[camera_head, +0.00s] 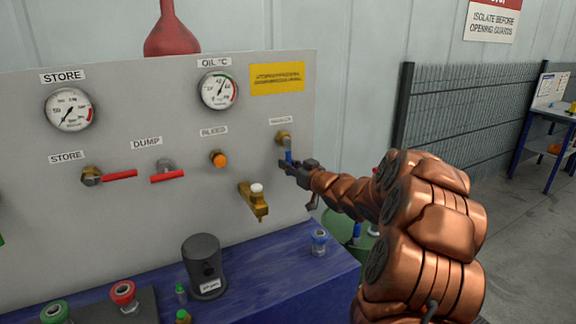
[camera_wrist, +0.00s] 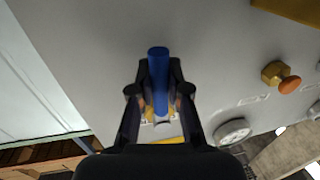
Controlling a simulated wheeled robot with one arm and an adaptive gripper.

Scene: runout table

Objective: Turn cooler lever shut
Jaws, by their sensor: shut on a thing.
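The cooler lever (camera_head: 288,155) is a blue handle on a brass valve (camera_head: 283,137) at the right side of the grey panel, under a small label too blurred to read. The handle hangs down from the valve in the head view. My gripper (camera_head: 287,165) reaches in from the right and is shut on the blue handle. In the wrist view the blue lever (camera_wrist: 158,66) stands between the two dark fingers of my gripper (camera_wrist: 158,92). The lower part of the handle is hidden by the fingers in the head view.
Left of the lever are a brass tap (camera_head: 254,201), an orange bleed knob (camera_head: 218,159) and red dump (camera_head: 167,176) and store (camera_head: 119,175) levers. A dark cylinder (camera_head: 204,264) stands on the blue bench (camera_head: 268,289) below. A mesh fence (camera_head: 470,115) stands at the right.

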